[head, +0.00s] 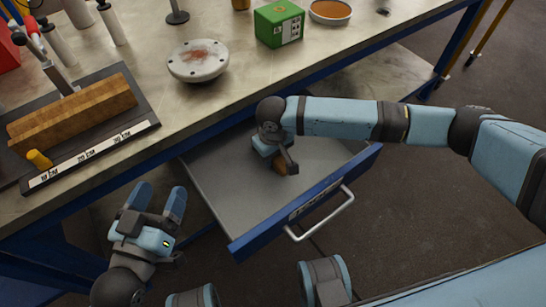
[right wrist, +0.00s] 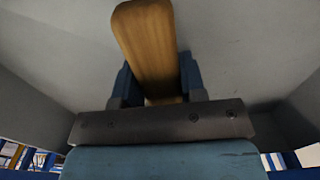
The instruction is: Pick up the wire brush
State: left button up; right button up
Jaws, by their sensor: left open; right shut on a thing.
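The wire brush shows as a wooden handle (right wrist: 146,42) between the two fingers of my right gripper (right wrist: 157,88) in the right wrist view. In the head view a small brown part of the brush (head: 279,167) shows below my right gripper (head: 284,160), inside the open drawer (head: 222,190). My right gripper is shut on it. The bristles are hidden, and I cannot tell whether the brush touches the drawer floor. My left gripper (head: 158,200) is open and empty, left of the drawer and in front of the workbench.
The drawer's blue front (head: 305,205) and handle (head: 322,217) stick out from the workbench (head: 230,100).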

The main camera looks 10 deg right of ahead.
notch_tip(320, 180, up, 12)
jog(key=p, duration=0.5)
pick_arm(q)
jog(key=s+a+f+g+y+p, duration=0.2)
jog(key=a+f+g+y+p, duration=0.1)
jog(key=f, duration=0.5)
jog(key=shift+s+a+f+g+y+p, duration=0.15)
jog(key=shift+s+a+g+y+p, duration=0.2)
jog(key=shift+a+g, duration=0.55)
pick_arm(e)
jog(key=s+d, duration=0.3)
jog(key=s, duration=0.6)
jog(key=s+d, duration=0.4)
jog(key=s, duration=0.5)
jog(key=shift+s+d+f, duration=0.25)
jog(key=shift+d, duration=0.05)
